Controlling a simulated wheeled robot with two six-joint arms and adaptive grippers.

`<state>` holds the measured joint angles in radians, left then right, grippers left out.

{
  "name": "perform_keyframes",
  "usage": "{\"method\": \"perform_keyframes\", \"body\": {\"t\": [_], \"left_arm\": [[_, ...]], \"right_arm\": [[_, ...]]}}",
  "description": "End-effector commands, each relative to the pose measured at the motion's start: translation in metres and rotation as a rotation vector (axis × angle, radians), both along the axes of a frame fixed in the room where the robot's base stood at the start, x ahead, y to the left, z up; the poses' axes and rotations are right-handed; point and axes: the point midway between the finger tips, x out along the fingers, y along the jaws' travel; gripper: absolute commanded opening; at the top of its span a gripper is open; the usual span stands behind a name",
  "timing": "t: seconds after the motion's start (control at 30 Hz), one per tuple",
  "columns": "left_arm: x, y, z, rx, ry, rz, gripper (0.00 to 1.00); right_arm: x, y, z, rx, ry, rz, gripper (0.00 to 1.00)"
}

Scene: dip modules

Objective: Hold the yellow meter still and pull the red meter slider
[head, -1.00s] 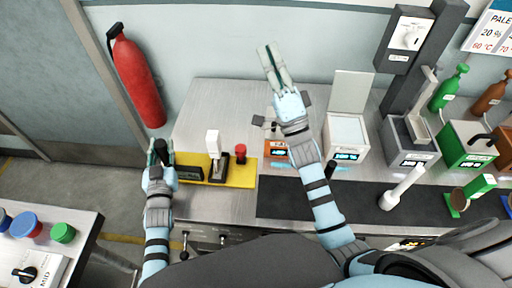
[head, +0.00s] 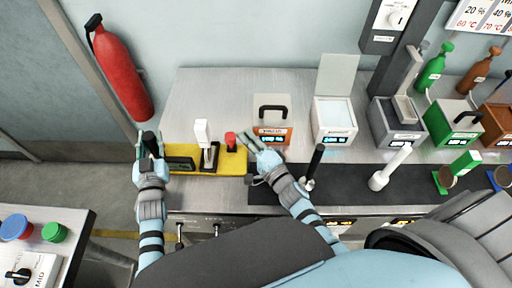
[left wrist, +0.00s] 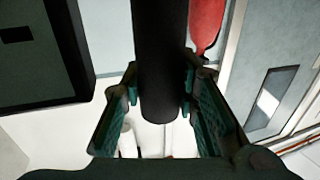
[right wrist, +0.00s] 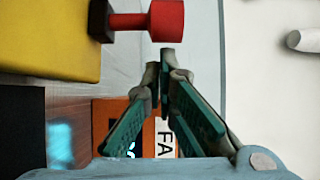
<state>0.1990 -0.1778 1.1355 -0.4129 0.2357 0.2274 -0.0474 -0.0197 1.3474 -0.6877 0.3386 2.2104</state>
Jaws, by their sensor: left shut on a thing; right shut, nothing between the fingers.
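The yellow meter (head: 238,164) lies on the steel bench, with a white upright piece (head: 201,132) on it. A black handle (head: 149,136) stands at its left end. My left gripper (head: 148,146) is shut on this handle; the dark cylinder also shows between the fingers in the left wrist view (left wrist: 160,60). The red slider knob (head: 230,141) stands at the meter's right end.
An orange box (head: 270,134) with a black handle stands just behind my right gripper. A black upright lever (head: 316,160) and a white one (head: 390,168) stand to the right. The steel bench behind the meter (head: 225,95) is clear.

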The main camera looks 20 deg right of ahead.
Motion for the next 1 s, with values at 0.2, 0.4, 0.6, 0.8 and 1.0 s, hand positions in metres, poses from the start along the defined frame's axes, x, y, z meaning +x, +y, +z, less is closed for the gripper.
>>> {"method": "perform_keyframes", "body": {"t": [0.2,0.4,0.6,0.8,1.0], "left_arm": [[0.000,0.000,0.000,0.000,0.001,0.000,0.03],[0.000,0.000,0.000,0.000,0.001,0.000,0.03],[0.000,0.000,0.000,0.000,0.001,0.000,0.03],[0.000,0.000,0.000,-0.001,0.001,0.000,0.04],[0.000,0.000,0.000,-0.001,0.000,0.000,0.03]], "right_arm": [[0.011,0.002,0.000,0.000,0.000,0.000,0.00],[0.011,0.002,0.000,-0.001,-0.001,0.000,0.00],[-0.005,0.009,-0.001,0.001,0.001,0.001,0.00],[-0.038,0.023,0.000,0.001,0.000,0.000,0.00],[-0.046,0.026,0.001,0.000,-0.001,0.000,0.00]]}}
